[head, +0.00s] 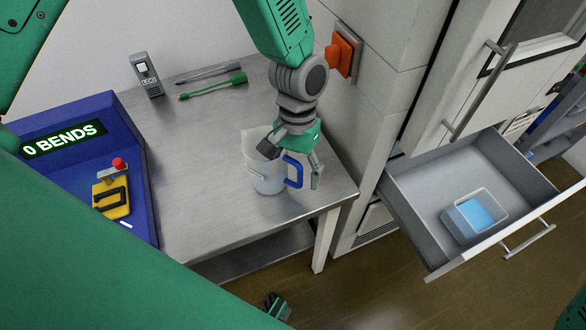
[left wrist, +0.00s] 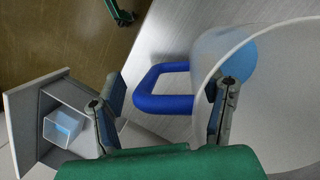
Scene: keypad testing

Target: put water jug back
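The water jug (head: 267,175) is a translucent pitcher with a blue handle (head: 294,170), standing upright near the table's right front corner. In the left wrist view the jug (left wrist: 285,75) fills the right side, with its blue handle (left wrist: 160,103) toward the middle. Some blue shows inside it. My left gripper (head: 298,160) is open, pointing down at the jug's handle side. In the left wrist view its fingers (left wrist: 163,112) are spread, with the handle between them in the picture; I cannot tell whether they touch it. My right gripper is not recognisable in either view.
An open drawer (head: 410,196) holding a clear container with blue contents (head: 478,212) juts out right of the table (head: 200,150). A blue keypad console (head: 75,125) takes the table's left side. An orange switch (head: 344,53) is on the cabinet.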

